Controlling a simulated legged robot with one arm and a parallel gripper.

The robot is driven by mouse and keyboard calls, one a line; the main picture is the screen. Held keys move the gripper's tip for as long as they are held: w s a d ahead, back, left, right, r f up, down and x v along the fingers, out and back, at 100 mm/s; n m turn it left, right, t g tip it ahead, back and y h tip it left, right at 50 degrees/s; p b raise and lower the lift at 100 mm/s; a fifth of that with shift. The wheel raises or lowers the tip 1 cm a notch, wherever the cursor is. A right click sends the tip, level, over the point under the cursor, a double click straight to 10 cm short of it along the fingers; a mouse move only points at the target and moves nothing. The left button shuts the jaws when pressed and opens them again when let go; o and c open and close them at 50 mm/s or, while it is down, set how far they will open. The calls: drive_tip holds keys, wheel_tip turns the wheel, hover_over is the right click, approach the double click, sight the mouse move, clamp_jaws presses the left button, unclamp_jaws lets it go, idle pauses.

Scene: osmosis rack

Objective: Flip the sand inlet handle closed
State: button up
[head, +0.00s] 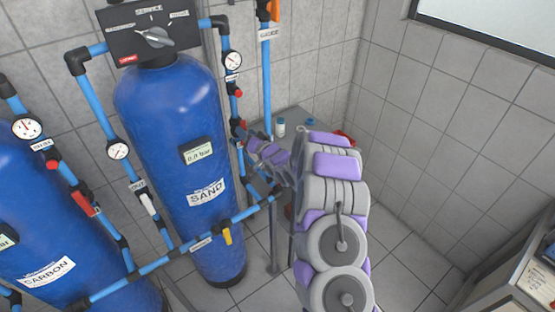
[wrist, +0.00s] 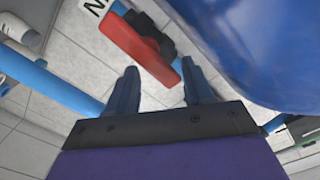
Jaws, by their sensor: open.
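The red sand inlet handle (wrist: 138,46) lies diagonally across the upper middle of the wrist view, on a dark valve body, beside a white label partly cut off. My gripper (wrist: 162,82) is open and empty. Its two fingers point toward the handle, whose lower end shows between and just beyond the fingertips. I cannot tell if they touch. In the head view the blue sand tank (head: 172,110) stands at centre, and my gripper (head: 249,139) is by the pipe on its right side, largely hiding the valve there.
The tank's blue side (wrist: 255,45) is close on the right in the wrist view. A blue pipe (wrist: 50,85) crosses on the left. A carbon tank (head: 40,215) stands left in the head view. A grey table (head: 300,119) with small bottles is behind my arm.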

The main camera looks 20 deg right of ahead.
drive_tip(key=d+v, duration=0.2)
drive_tip(key=v, duration=1.5)
drive_tip(key=shift+f+b, duration=0.35)
drive_tip(key=shift+f, duration=0.35)
idle(0.7)
